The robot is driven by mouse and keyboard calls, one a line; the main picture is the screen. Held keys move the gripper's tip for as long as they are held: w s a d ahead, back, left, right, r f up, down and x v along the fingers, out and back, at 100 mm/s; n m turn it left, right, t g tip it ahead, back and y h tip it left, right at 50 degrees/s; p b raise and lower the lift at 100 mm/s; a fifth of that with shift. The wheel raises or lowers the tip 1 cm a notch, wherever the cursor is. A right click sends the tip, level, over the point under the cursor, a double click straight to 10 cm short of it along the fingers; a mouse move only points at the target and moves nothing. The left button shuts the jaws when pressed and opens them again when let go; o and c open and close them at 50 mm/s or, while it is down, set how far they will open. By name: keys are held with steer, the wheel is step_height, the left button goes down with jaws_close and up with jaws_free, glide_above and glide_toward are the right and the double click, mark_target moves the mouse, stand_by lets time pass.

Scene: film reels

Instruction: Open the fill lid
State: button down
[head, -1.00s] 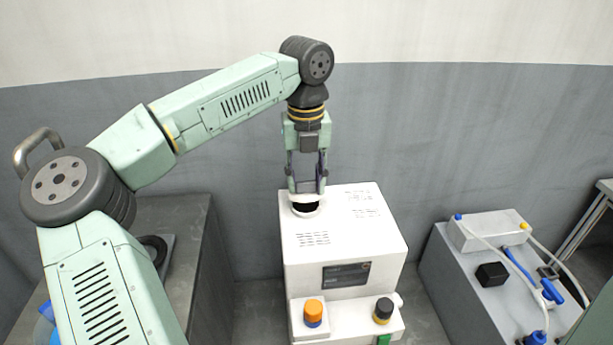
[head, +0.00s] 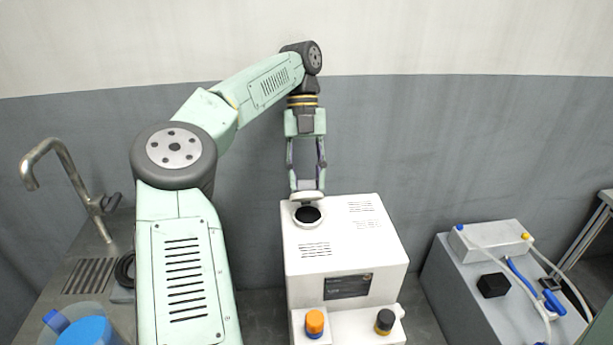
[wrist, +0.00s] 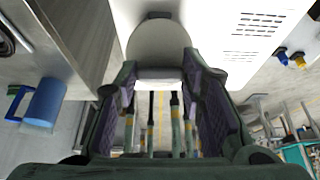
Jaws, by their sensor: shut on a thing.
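The fill lid (head: 306,195) is a white disc with a handle, tilted up at the back of the round dark fill opening (head: 309,214) on top of the white machine (head: 345,240). My gripper (head: 306,186) is above and behind the opening, shut on the lid's handle. In the wrist view the lid (wrist: 158,42) shows as a pale rounded plate between the fingertips of my gripper (wrist: 160,76). A small part of the dark opening (wrist: 158,15) shows past the lid's edge; the rest is hidden by the lid.
An orange knob (head: 314,322) and a black knob (head: 385,321) sit on the machine's front ledge. A grey unit with tubes (head: 470,290) stands to the right. A sink counter with a tap (head: 62,150) and a blue jug (head: 85,330) are at the left.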

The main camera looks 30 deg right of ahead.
steer(key=c, duration=1)
jaws_free()
steer(key=shift+c, duration=0.2)
steer(key=shift+s+a, duration=0.1)
